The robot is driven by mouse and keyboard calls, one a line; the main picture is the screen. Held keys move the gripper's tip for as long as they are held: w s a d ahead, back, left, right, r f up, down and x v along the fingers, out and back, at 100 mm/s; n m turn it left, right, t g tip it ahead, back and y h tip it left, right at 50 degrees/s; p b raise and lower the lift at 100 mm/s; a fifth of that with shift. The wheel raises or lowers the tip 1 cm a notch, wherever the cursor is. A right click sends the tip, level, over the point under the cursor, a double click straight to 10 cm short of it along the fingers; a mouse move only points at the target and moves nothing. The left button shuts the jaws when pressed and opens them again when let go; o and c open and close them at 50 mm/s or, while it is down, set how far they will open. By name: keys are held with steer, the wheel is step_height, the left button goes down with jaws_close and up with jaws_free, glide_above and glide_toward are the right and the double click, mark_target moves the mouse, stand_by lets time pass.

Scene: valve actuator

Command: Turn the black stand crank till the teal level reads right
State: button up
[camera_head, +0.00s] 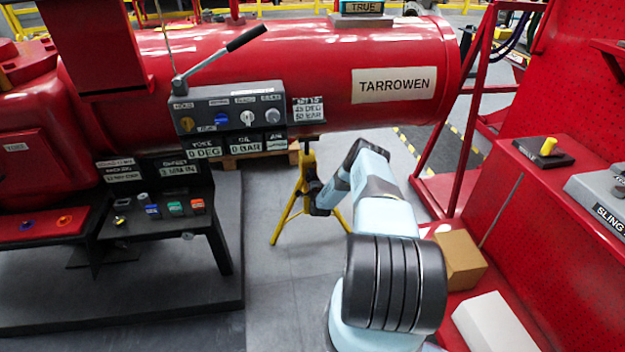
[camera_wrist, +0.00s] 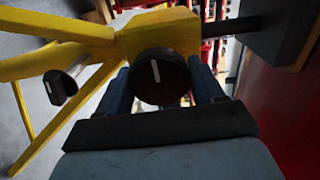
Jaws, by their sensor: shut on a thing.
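The black stand crank (camera_wrist: 150,91) shows in the wrist view as a round black knob with a white mark that stands nearly upright. It sits on the yellow hub of the stand (camera_wrist: 172,32). My gripper (camera_wrist: 162,78) is shut on the crank, with one finger on each side. In the head view my gripper (camera_head: 314,194) is at the yellow tripod stand (camera_head: 303,180) under the red cylinder, and the crank is hidden there. The teal level (camera_head: 361,7) is on top of the cylinder at the upper picture edge and reads TRUE.
A small black-and-grey handle (camera_wrist: 62,86) juts out left of the crank. The red cylinder (camera_head: 320,70) is above the stand. A control panel (camera_head: 228,117) and a dark button table (camera_head: 160,215) stand left. A red bench with boxes (camera_head: 457,258) stands right. Grey floor is clear left of my arm.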

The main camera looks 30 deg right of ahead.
steer(key=shift+s+d+f, duration=0.2)
steer(key=shift+s+d, duration=0.05)
steer(key=shift+d, duration=0.15)
steer(key=o, duration=0.7)
steer(key=shift+o, duration=1.4)
steer(key=shift+w+a, duration=0.15)
steer(key=shift+a, duration=0.1)
steer(key=v, duration=1.3)
steer(key=shift+s, duration=0.4)
